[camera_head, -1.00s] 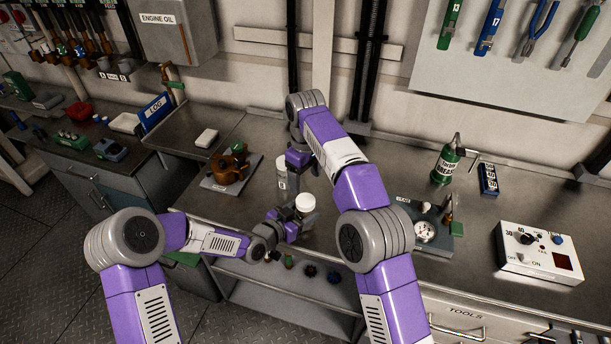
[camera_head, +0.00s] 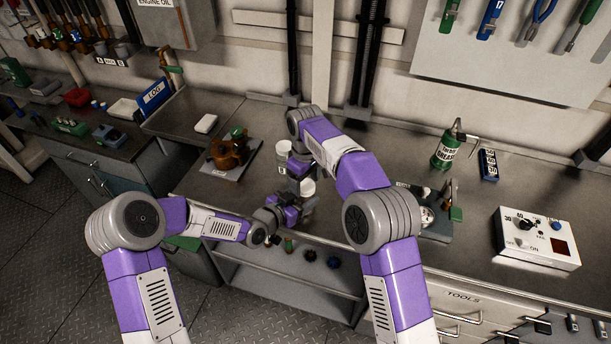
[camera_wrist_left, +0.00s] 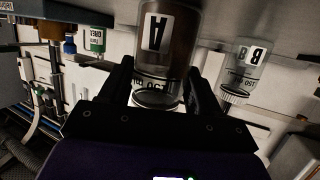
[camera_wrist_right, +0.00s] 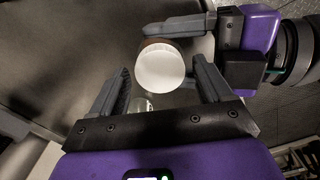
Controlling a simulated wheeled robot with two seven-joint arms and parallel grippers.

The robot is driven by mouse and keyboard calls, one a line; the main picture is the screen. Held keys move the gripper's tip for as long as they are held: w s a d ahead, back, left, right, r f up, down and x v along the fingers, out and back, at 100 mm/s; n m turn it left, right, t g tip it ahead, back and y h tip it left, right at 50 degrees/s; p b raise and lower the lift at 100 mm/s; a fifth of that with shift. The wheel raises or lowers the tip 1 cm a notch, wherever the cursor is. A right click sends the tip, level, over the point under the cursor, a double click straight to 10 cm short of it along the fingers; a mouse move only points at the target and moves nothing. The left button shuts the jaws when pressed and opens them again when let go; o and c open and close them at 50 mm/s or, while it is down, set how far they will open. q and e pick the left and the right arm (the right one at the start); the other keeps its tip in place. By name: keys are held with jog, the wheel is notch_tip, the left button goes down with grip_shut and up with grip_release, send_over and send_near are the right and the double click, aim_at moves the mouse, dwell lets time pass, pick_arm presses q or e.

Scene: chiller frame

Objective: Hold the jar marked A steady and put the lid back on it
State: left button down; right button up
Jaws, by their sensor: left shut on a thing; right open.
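Jar A (camera_wrist_left: 176,40) has brown contents and a white label with a black A. My left gripper (camera_wrist_left: 160,64) is shut around it, one finger on each side, and it stands upright in the head view (camera_head: 308,187). In the right wrist view a round white lid (camera_wrist_right: 160,69) covers the jar's top, with a brown edge of jar showing beyond it. I cannot tell whether it is fully seated. My right gripper (camera_head: 300,170) is open above the jar, its fingers on either side of the lid with gaps.
Jar B (camera_wrist_left: 241,68) stands close beside jar A; it also shows in the head view (camera_head: 283,153). A brown part on a plate (camera_head: 230,151) stands left on the bench. A grease can (camera_head: 446,152) and a control box (camera_head: 537,238) are at the right.

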pick_arm(q)
jog(key=shift+s+f, duration=0.1)
jog(key=shift+f, duration=0.05)
pick_arm(e)
jog(key=c, duration=1.1)
jog(key=shift+o, duration=0.2)
jog(key=shift+m, duration=0.9)
jog(key=o, duration=1.2)
jog(key=shift+o, duration=0.2)
jog(key=shift+r, duration=3.75)
